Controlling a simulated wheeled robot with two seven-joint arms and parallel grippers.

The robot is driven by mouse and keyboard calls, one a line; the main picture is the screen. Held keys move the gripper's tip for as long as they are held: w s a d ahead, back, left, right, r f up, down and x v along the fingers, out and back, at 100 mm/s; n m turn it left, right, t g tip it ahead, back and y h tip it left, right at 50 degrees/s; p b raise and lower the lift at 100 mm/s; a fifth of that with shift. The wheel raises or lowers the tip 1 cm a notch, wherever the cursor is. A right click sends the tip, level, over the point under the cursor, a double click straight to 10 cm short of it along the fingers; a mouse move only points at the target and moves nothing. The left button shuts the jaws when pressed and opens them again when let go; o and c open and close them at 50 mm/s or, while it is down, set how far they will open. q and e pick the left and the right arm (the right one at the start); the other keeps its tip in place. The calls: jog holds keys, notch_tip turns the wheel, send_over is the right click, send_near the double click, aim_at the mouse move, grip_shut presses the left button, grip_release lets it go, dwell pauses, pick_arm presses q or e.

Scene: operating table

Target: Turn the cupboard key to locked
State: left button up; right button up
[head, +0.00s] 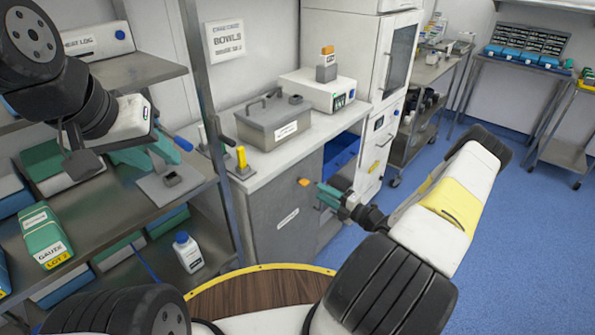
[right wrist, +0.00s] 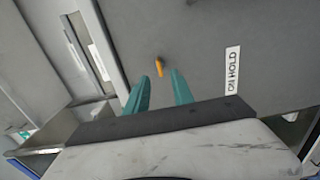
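The orange cupboard key (head: 303,182) sticks out of the grey cupboard door (head: 270,205) under the counter. In the right wrist view the key (right wrist: 158,65) is a small orange tab, slightly tilted, just beyond the fingertips. My right gripper (head: 322,193) is in front of the door, facing the key. Its two teal fingers (right wrist: 160,78) are apart with nothing between them, and the key lies ahead of the gap. The key's lock position cannot be read clearly. My left gripper (head: 148,156) is over the left shelf, its teal fingers apart, away from the cupboard.
A grey lidded box (head: 273,122) and a white device (head: 317,91) stand on the counter. A white label (right wrist: 232,70) is on the door, right of the key. An open blue compartment (head: 342,150) is right of the door. Gauze packs (head: 44,236) lie on the left shelf.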

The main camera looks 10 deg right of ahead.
aim_at(303, 182)
jog(key=x, duration=0.7)
jog(key=shift+w+a, duration=0.1)
jog(key=shift+c, duration=0.4)
grip_shut()
